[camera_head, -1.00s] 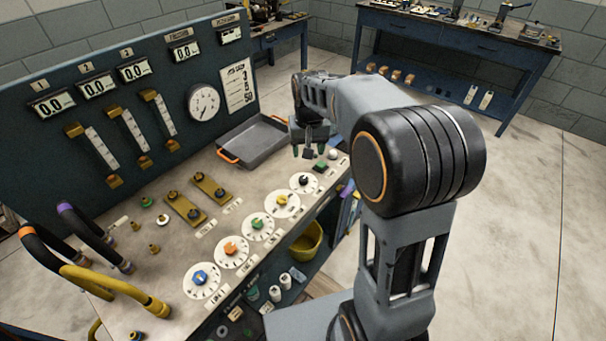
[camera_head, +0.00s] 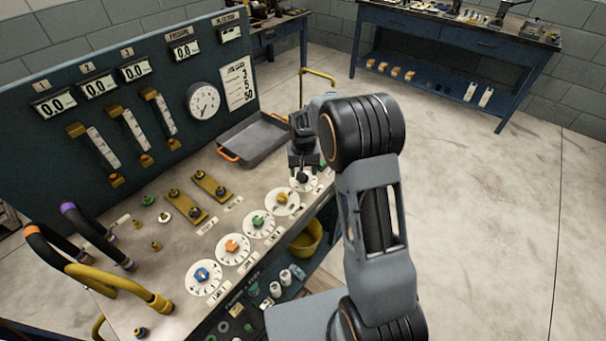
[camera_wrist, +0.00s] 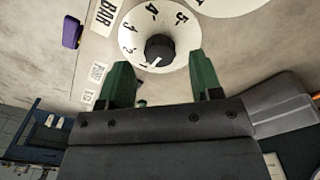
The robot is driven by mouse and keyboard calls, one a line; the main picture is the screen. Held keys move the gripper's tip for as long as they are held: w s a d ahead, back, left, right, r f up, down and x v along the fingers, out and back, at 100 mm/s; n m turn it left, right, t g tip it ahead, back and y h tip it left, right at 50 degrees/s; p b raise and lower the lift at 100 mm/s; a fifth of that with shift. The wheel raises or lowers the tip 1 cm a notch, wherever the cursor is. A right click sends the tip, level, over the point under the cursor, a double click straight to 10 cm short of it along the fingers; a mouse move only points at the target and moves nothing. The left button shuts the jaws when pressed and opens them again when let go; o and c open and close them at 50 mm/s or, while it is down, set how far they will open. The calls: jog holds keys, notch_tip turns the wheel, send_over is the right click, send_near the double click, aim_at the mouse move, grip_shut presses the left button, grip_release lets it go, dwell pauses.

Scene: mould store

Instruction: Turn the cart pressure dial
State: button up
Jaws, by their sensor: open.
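The pressure dial is a white disc with a black knob (camera_wrist: 159,48), numbered around its edge, with a "BAR" label (camera_wrist: 106,12) beside it in the wrist view. In the head view, its black knob (camera_head: 302,178) is at the far end of the row of dials on the cart top. My gripper (camera_wrist: 163,80) has two green fingers, spread apart and empty, with the knob seen between and just beyond their tips. In the head view my gripper (camera_head: 303,160) is over this dial and partly hides it.
Other dials with yellow (camera_head: 282,198), green (camera_head: 258,222), orange (camera_head: 232,245) and blue (camera_head: 202,274) knobs line the cart's front edge. A grey tray (camera_head: 262,143) with orange handles lies behind my gripper. A purple object (camera_wrist: 72,32) sits near the dial.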

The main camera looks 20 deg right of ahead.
jog(key=shift+f, duration=1.25)
jog(key=shift+c, duration=0.3)
jog(key=c, duration=0.9)
jog(key=shift+o, duration=0.2)
